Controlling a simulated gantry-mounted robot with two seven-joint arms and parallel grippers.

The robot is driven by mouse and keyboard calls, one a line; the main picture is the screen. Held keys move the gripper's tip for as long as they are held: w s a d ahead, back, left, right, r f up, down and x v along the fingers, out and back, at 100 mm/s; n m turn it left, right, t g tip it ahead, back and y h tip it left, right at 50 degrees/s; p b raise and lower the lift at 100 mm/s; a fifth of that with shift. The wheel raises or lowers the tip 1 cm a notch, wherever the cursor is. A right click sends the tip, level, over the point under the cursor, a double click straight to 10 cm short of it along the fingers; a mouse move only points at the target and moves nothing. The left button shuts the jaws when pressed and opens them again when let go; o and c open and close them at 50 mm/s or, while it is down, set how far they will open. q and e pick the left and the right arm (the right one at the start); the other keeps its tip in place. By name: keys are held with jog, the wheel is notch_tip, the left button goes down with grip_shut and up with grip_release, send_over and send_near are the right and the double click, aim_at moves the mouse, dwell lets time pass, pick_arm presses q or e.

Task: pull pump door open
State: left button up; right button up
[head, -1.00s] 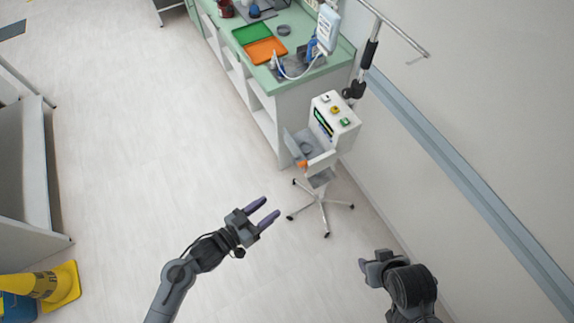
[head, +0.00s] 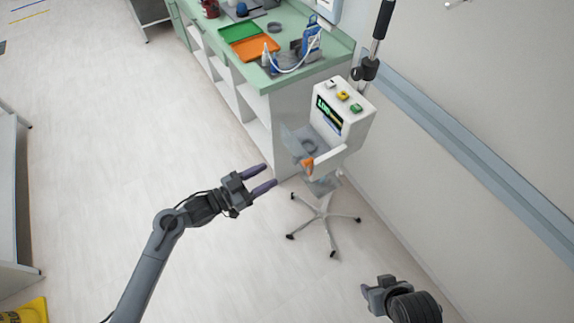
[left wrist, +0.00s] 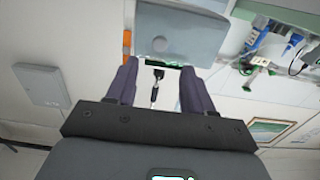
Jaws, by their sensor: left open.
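The white pump (head: 343,112) with a dark screen and coloured buttons is mounted on a wheeled stand in the head view. A grey, see-through door panel (head: 296,142) stands out at an angle from its front; how far it is open is hard to tell. An orange part (head: 308,163) is at the panel's lower edge. My left gripper (head: 271,177) is open and empty, left of and apart from the orange part. In the left wrist view, the grey panel (left wrist: 180,36) lies beyond my open fingers (left wrist: 160,70). My right gripper (head: 370,291) is at bottom right; its fingers are unclear.
The stand's wheeled base (head: 325,222) spreads over the floor under the pump. A green counter (head: 340,48) with green and orange trays (head: 256,48) is behind it. A wall with a grey rail (head: 470,145) is at right.

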pick_arm(q)
jog(key=x, duration=0.8)
jog(key=shift+b, duration=0.3)
grip_shut()
